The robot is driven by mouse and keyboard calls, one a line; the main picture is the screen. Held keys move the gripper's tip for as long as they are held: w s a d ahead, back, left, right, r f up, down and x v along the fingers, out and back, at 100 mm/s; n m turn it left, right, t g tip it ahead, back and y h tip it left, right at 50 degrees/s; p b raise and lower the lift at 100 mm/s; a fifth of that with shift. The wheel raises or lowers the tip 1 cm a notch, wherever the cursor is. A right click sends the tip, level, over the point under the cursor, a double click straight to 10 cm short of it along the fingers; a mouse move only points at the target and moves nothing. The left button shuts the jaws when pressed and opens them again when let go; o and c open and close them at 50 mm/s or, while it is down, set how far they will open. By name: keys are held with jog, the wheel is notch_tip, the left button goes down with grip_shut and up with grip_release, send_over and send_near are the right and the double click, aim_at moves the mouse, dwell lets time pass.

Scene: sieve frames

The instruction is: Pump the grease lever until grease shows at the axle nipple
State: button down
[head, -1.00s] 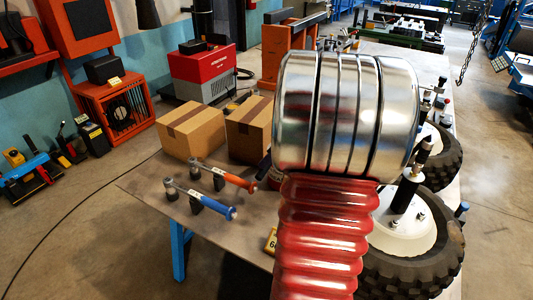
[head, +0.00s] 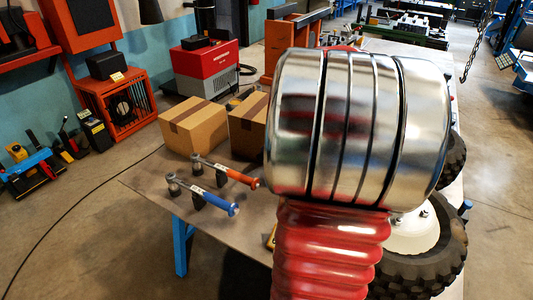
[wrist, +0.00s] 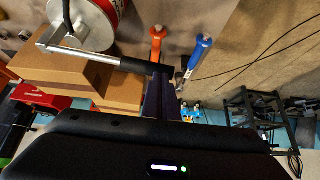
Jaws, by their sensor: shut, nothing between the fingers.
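In the wrist view, a bent silver lever with a black grip (wrist: 135,65) reaches across a red drum with a pale top (wrist: 98,18). My gripper (wrist: 161,80) is shut and empty, its dark fingers close to the free end of that grip; I cannot tell whether they touch. In the head view my arm hides the gripper, the lever and most of the drum. A black tyre with a white hub (head: 412,232) shows at the right, partly behind my arm. I cannot make out the axle nipple or any grease.
A blue-handled tool (head: 205,196) and an orange-handled tool (head: 225,173) lie on the workbench (head: 150,183). Two cardboard boxes (head: 193,125) stand behind them. A red and grey machine (head: 205,70) and an orange cage (head: 121,103) stand on the floor beyond.

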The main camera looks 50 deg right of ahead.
jog(key=v, duration=0.7)
jog(key=shift+s+a, duration=0.2)
jog(key=shift+a, duration=0.35)
jog(key=shift+r, duration=0.1)
dwell(0.8)
jog(key=w+a+f+m+g, duration=0.1)
jog(key=a+f+g, duration=0.1)
jog(key=a, duration=2.4)
jog(key=s+a+f+m+t+h, duration=0.1)
jog(key=s+a, duration=0.3)
jog(key=a, duration=0.5)
jog(key=shift+s+a+f, duration=0.35)
jog(key=shift+a+f, duration=0.05)
jog(key=shift+f, duration=0.05)
